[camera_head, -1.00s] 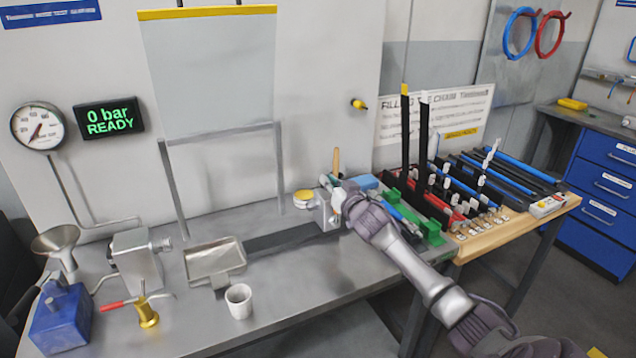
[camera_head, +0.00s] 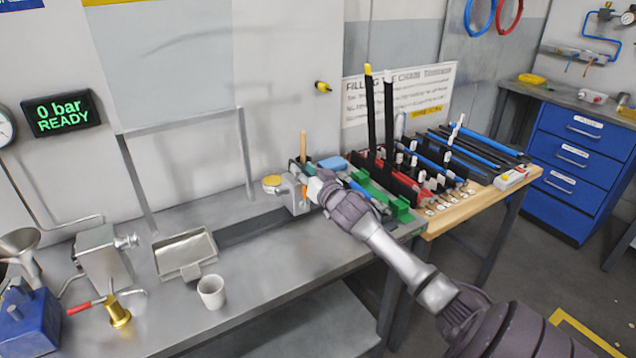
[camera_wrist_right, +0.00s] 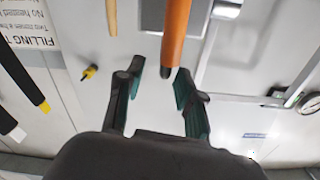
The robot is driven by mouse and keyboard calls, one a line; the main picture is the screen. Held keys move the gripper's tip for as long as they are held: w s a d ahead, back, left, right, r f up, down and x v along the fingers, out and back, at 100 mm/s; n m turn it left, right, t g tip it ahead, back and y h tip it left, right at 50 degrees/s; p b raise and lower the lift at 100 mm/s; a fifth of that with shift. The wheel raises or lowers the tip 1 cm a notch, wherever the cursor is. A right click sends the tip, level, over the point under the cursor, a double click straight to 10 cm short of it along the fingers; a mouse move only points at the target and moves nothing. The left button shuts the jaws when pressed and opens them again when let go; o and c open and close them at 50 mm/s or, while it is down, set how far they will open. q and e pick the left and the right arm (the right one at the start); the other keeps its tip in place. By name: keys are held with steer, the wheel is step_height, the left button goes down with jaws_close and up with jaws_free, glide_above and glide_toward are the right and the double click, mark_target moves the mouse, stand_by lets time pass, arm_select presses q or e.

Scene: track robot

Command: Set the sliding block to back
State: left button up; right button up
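The sliding block looks to be the grey metal block (camera_head: 293,194) at the right end of a dark rail (camera_head: 250,228) on the steel bench. My right gripper (camera_head: 316,187) is at the right side of this block and hides part of it. In the right wrist view my right gripper (camera_wrist_right: 153,88) is open. The end of an orange rod (camera_wrist_right: 172,45) shows between and just beyond its fingertips, nearer one finger. I cannot tell whether the rod touches a finger. My left gripper is not in view.
A wooden handle (camera_head: 303,145) stands behind the block. A yellow-topped cup (camera_head: 271,184) is left of it. A metal tray (camera_head: 186,256) and white cup (camera_head: 211,292) stand further left. Green, red and black racks (camera_head: 400,180) crowd the right side.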

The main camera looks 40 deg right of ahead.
steer(key=v, duration=0.8)
steer(key=shift+s, duration=0.4)
